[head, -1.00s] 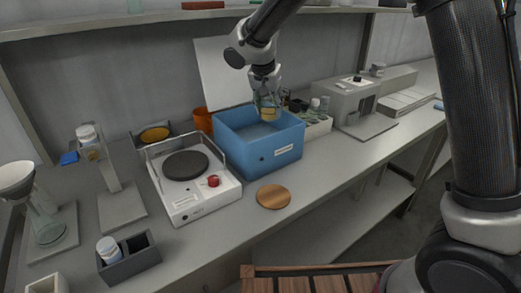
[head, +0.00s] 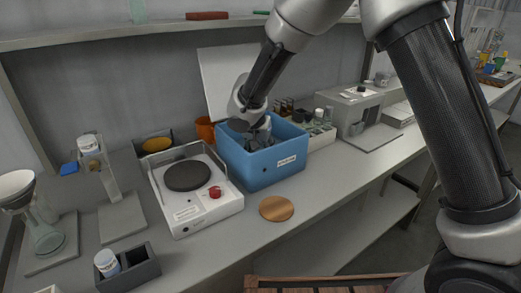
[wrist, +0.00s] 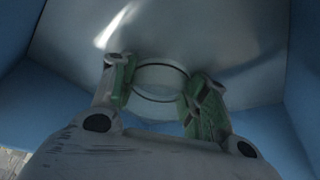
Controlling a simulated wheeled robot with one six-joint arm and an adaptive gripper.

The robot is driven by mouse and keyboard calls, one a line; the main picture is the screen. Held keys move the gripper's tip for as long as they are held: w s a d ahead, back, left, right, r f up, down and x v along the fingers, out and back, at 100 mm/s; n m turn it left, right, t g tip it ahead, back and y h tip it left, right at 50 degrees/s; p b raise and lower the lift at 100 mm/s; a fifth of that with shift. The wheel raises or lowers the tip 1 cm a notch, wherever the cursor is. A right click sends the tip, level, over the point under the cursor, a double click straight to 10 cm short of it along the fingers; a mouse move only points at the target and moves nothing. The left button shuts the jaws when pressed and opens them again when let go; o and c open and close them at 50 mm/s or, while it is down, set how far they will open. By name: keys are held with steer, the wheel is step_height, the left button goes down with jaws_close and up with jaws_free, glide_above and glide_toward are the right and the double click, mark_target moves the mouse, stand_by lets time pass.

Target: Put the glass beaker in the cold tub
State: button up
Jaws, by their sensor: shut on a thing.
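The blue tub (head: 266,170) stands on the bench with a white label on its front. My gripper (head: 258,143) reaches down inside it, and the tub's front wall hides the fingertips in the head view. In the wrist view my gripper (wrist: 163,95) has its green-padded fingers on both sides of the round glass beaker (wrist: 158,82). The beaker is between the fingers, inside the tub's blue walls. Whether it touches the tub floor I cannot tell.
A hot plate (head: 187,178) with a red knob stands left of the tub. A rack of bottles (head: 318,130) and a grey machine (head: 352,108) stand to the right. A round cork mat (head: 276,208) lies in front. An orange container (head: 205,129) is behind.

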steer(key=o, duration=1.1)
steer(key=shift+f, duration=0.1)
steer(key=shift+c, duration=0.2)
steer(key=v, duration=1.2)
steer(key=s+d+r, duration=0.2)
steer(key=d+r, duration=0.1)
steer(key=d, duration=0.5)
steer(key=s+d+r, duration=0.2)
steer(key=d+r, duration=0.2)
steer(key=d, duration=0.4)
steer(key=s+d+r, duration=0.3)
steer(key=d, duration=0.5)
steer(key=s+d+n, duration=0.1)
steer(key=s+d, duration=0.6)
steer(key=s, duration=0.3)
steer(key=s+d+n+y, duration=0.1)
steer(key=s+d+n, duration=0.1)
steer(key=s+d, duration=0.5)
steer(key=s+f, duration=0.1)
steer(key=s, duration=0.1)
steer(key=shift+s+n, duration=0.3)
steer(key=shift+s, duration=0.1)
